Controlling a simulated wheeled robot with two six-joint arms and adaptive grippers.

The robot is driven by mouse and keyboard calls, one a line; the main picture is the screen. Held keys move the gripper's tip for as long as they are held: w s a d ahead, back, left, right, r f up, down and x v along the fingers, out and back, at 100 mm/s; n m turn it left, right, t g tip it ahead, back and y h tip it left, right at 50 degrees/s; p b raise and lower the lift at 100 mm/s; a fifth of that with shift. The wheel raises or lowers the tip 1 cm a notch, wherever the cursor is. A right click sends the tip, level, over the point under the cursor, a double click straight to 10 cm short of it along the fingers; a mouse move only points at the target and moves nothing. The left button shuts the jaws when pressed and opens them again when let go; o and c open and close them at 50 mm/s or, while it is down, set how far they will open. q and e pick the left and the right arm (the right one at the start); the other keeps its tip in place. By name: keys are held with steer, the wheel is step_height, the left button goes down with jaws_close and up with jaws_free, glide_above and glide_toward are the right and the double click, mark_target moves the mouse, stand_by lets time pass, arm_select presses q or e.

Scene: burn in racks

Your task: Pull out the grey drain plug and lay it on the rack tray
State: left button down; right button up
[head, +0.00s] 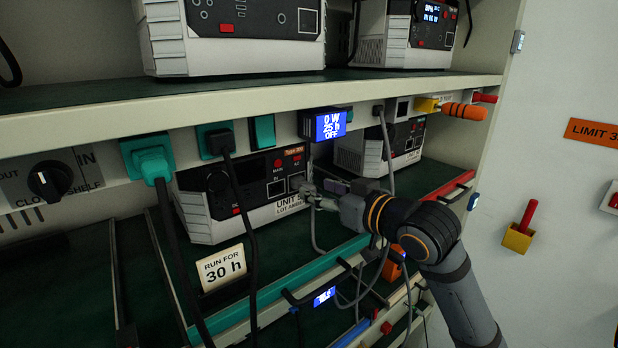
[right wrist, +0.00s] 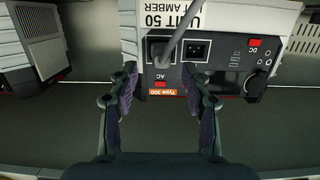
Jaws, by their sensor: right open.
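The unit labelled "UNIT 50" (head: 200,205) stands on the dark green rack tray (head: 262,245). In the right wrist view the unit (right wrist: 220,15) appears upside down. A grey cord (right wrist: 172,40) runs to its AC socket; I take its end there to be the grey plug (right wrist: 160,52), partly lost in shadow. My right gripper (head: 306,190) is at the unit's front right side in the head view. In the right wrist view its two fingers (right wrist: 160,82) are apart, with the AC socket ahead between them and nothing held. My left gripper is not in view.
Teal plugs (head: 153,160) and black cords hang in front of the tray. A "RUN FOR 30 h" card (head: 222,268) stands at the front. A teal rail (head: 290,282) edges the tray. A second unit (head: 349,153) stands behind my right gripper. Another shelf (head: 260,95) is above.

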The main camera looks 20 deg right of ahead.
mark_target(313, 188)
steer(key=shift+p+x, duration=0.7)
steer(key=shift+x, duration=1.5)
steer(key=shift+s, duration=0.1)
jaws_close()
